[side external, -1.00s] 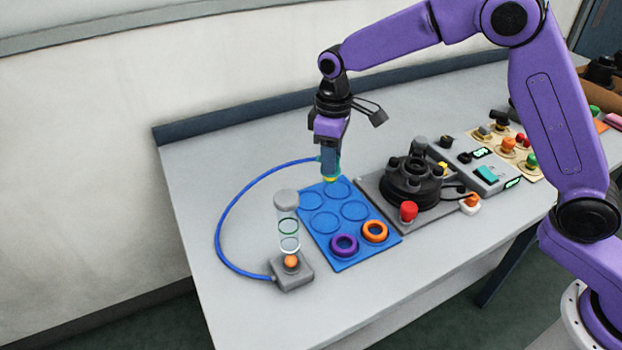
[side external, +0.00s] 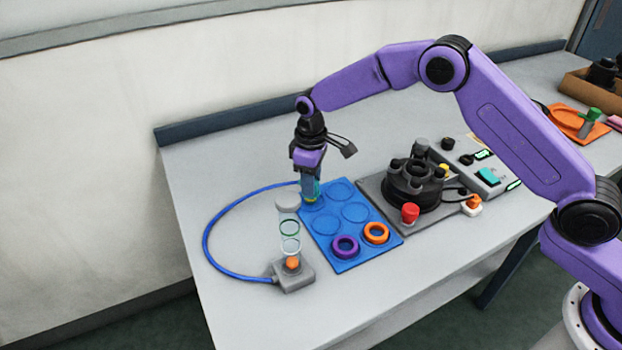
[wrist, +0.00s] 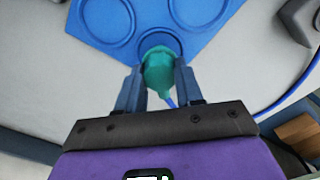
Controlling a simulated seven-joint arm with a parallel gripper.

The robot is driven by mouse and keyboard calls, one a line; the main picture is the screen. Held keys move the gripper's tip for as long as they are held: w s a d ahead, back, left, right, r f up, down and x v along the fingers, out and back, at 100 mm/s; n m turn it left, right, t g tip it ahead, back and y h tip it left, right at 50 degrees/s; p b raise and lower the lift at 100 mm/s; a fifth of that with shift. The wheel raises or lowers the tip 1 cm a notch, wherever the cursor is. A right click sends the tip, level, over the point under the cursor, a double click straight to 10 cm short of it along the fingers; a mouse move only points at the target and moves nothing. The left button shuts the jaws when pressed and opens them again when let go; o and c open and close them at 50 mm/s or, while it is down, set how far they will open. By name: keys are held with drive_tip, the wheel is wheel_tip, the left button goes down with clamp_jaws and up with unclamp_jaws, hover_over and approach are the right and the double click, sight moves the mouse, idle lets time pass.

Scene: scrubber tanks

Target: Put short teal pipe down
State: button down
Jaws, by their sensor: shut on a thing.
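My gripper (side external: 311,188) is shut on the short teal pipe, which shows between the two fingers in the wrist view (wrist: 158,72). In the side view the pipe is mostly hidden by the fingers. The blue hose (side external: 212,225) runs from the held pipe around to the grey block. My gripper points down over the far-left corner of the blue mat (side external: 340,268). The pipe's lower end is at or just above the mat's corner circle; I cannot tell whether it touches.
A purple ring (side external: 345,247) and an orange ring (side external: 376,233) lie in the mat's near circles. A clear tube with a grey cap (side external: 288,201) stands close by on the grey block (side external: 293,276). A black rotary unit (side external: 411,183) stands right of the mat.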

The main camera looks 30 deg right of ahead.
drive_tip(key=shift+f, duration=0.15)
drive_tip(key=c, duration=0.7)
unclamp_jaws()
drive_tip(key=shift+c, duration=0.2)
wheel_tip(320, 180, up, 12)
drive_tip(key=shift+r, duration=0.2)
drive_tip(key=s+d+r+n, duration=0.1)
drive_tip(key=s+r, duration=0.3)
drive_tip(key=s, duration=0.6)
drive_tip(key=s+d+n, duration=0.1)
drive_tip(key=s+d, duration=0.5)
drive_tip(key=s, duration=0.4)
drive_tip(key=s+d+f, duration=0.1)
drive_tip(key=s+d, duration=0.4)
drive_tip(key=s, duration=0.5)
drive_tip(key=s+d+f+n, duration=0.1)
drive_tip(key=s+d, duration=0.5)
drive_tip(key=s, duration=0.4)
drive_tip(key=shift+d+n, duration=0.3)
drive_tip(key=shift+d, duration=0.05)
